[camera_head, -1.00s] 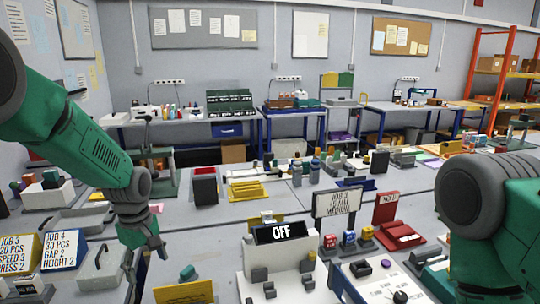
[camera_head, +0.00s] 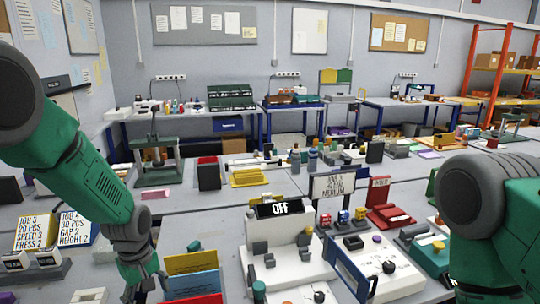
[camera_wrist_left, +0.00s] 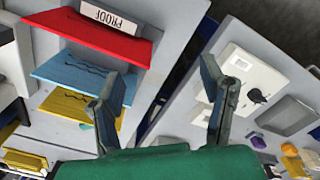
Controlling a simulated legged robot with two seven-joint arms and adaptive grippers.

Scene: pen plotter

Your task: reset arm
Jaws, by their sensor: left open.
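My left arm (camera_head: 95,180) comes in from the left and hangs down in the head view. Its gripper (camera_head: 142,282) is at the lower edge, left of stacked coloured panels (camera_head: 192,263). In the left wrist view the gripper (camera_wrist_left: 165,105) has its two fingers wide apart with nothing between them. Its left finger overlaps the blue panel (camera_wrist_left: 75,75) in the picture; I cannot tell whether they touch. My right arm (camera_head: 490,215) shows at the right edge, and its gripper is out of view.
A white machine with an OFF sign (camera_head: 279,208) stands right of the left gripper. A blue frame (camera_head: 348,268) rises beside it. Job cards (camera_head: 78,228) stand at the left. A green press (camera_head: 157,160) stands farther back. A red panel (camera_wrist_left: 90,35) lies beside the blue one.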

